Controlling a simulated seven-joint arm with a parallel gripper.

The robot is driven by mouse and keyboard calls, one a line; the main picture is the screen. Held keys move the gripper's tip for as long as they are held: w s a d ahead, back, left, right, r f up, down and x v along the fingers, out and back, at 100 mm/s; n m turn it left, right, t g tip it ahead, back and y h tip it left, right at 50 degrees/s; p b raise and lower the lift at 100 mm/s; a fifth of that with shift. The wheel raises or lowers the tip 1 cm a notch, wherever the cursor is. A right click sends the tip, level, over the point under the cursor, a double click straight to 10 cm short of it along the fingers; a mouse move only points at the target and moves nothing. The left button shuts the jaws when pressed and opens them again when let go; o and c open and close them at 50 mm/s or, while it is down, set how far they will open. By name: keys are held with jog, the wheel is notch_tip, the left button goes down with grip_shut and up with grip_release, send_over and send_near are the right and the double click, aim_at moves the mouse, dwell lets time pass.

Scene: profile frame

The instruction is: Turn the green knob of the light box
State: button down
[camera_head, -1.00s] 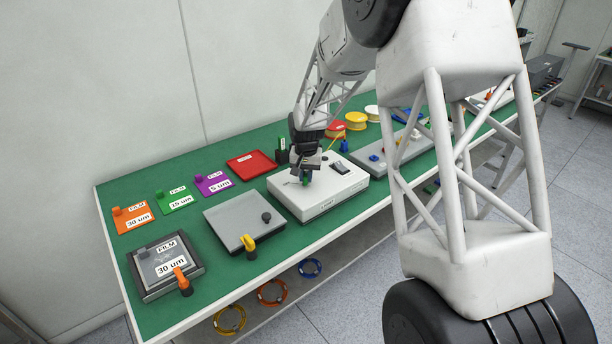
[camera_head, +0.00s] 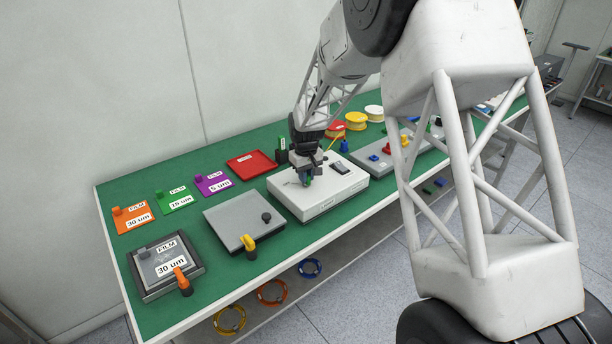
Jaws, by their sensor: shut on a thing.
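The light box (camera_head: 326,196) is a white box with a dark switch (camera_head: 340,167) on its top, standing on the green bench top. My gripper (camera_head: 305,179) points down over the left part of the light box's top. It is shut on the green knob (camera_head: 306,181), of which only a small part shows between the fingers. The rest of the knob is hidden by the gripper.
A grey plate (camera_head: 236,222) with a dark knob and a yellow clamp lies left of the light box. A red tray (camera_head: 251,165) is behind it. A grey panel (camera_head: 395,155) with coloured knobs stands to the right. Film cards, including a purple one (camera_head: 212,184), lie at the back left.

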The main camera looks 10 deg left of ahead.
jog(key=n, duration=0.5)
jog(key=shift+n, duration=0.3)
jog(key=n, duration=0.5)
dwell(0.4)
jog(key=c, duration=1.1)
grip_release()
jog(key=shift+r, duration=3.9)
